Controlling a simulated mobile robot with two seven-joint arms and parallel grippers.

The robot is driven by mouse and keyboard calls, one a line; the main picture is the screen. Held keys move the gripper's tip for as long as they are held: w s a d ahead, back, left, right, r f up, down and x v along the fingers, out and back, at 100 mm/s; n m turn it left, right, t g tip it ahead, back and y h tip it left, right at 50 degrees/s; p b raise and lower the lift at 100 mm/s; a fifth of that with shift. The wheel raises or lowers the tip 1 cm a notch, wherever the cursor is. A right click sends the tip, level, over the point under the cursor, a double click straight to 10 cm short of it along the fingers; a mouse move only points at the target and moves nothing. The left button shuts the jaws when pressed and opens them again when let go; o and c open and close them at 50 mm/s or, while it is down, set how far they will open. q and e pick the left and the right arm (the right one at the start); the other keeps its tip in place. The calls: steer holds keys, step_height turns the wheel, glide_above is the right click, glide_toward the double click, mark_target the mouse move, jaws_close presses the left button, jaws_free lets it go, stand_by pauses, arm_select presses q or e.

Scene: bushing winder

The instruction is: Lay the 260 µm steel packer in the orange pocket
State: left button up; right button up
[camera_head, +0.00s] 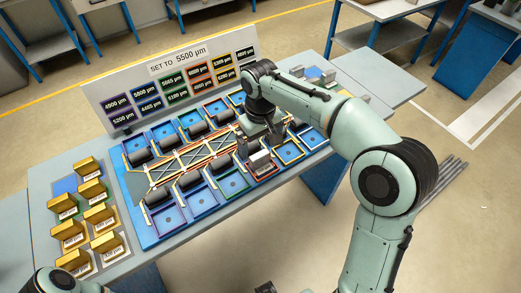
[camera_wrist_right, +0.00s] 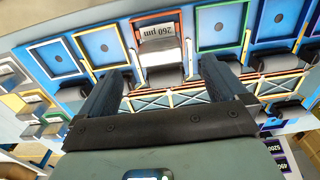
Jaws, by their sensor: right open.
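The steel packer (camera_wrist_right: 157,32), a grey block labelled 260 µm, sits in the orange pocket (camera_wrist_right: 137,22) in the right wrist view; its label reads upside down there. In the head view the grey packer (camera_head: 261,160) shows in the orange-rimmed pocket (camera_head: 265,177) on the near row of the board. My right gripper (camera_wrist_right: 163,72) is open, its two dark fingers apart with nothing held between them, just beyond the packer. In the head view the right gripper (camera_head: 262,140) is over the board, partly covered by my arm. My left gripper is out of view.
The blue board (camera_head: 151,238) carries coloured pockets, dark rollers and a central lattice. Several gold packers (camera_head: 103,213) stand at the left, beside a bare blue spot (camera_head: 65,186). A sign panel (camera_head: 120,88) reading 5500 µm stands behind the board.

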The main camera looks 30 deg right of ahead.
mark_target(260, 156)
step_height(260, 156, up, 5)
steer(key=shift+r+p, duration=0.2)
steer(key=shift+p, duration=0.25)
steer(key=shift+f, duration=0.1)
